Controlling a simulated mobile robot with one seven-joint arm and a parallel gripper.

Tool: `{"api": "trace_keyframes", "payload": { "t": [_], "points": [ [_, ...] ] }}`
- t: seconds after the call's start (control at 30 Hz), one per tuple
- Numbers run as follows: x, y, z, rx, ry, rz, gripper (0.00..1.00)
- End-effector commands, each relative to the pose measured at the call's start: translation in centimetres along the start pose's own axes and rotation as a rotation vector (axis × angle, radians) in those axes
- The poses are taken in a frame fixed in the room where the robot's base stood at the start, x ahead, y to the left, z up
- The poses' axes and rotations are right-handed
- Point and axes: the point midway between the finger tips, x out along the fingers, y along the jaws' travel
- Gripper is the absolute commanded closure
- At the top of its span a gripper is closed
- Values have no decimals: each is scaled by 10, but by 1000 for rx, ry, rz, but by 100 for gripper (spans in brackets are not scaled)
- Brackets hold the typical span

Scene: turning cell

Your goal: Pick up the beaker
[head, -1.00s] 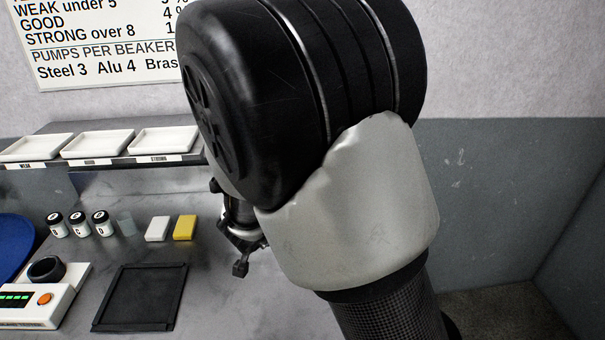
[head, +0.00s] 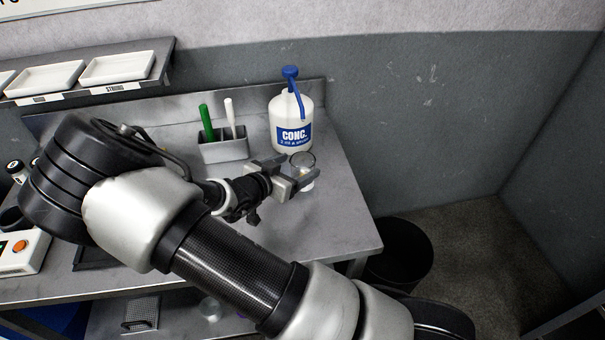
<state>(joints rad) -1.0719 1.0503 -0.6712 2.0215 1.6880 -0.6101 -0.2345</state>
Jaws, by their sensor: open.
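The beaker (head: 302,160) is a small clear glass vessel on the grey bench, in front of the white pump bottle marked CONC. (head: 291,120). My gripper (head: 295,175) is open, with its fingers at the beaker's near and left side. One finger reaches along the near side and the other toward the far side. The fingers hide part of the beaker's wall, and I cannot tell whether they touch it. The beaker looks upright.
A grey holder (head: 225,148) with a green-handled tool and a white one stands left of the bottle. White trays (head: 118,68) sit on a shelf at the back left. The bench's right edge (head: 368,225) is near, with a black bin (head: 400,250) below.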

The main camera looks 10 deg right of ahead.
Motion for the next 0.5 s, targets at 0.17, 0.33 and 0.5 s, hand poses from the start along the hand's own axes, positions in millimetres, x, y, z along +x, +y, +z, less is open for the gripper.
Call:
{"api": "trace_keyframes", "payload": {
  "t": [0.17,0.33,0.5],
  "points": [
    [18,0,0,0,1,0,25],
    [31,2,2,-2,2,1,25],
    [58,5,4,-1,2,1,25]
  ]
}}
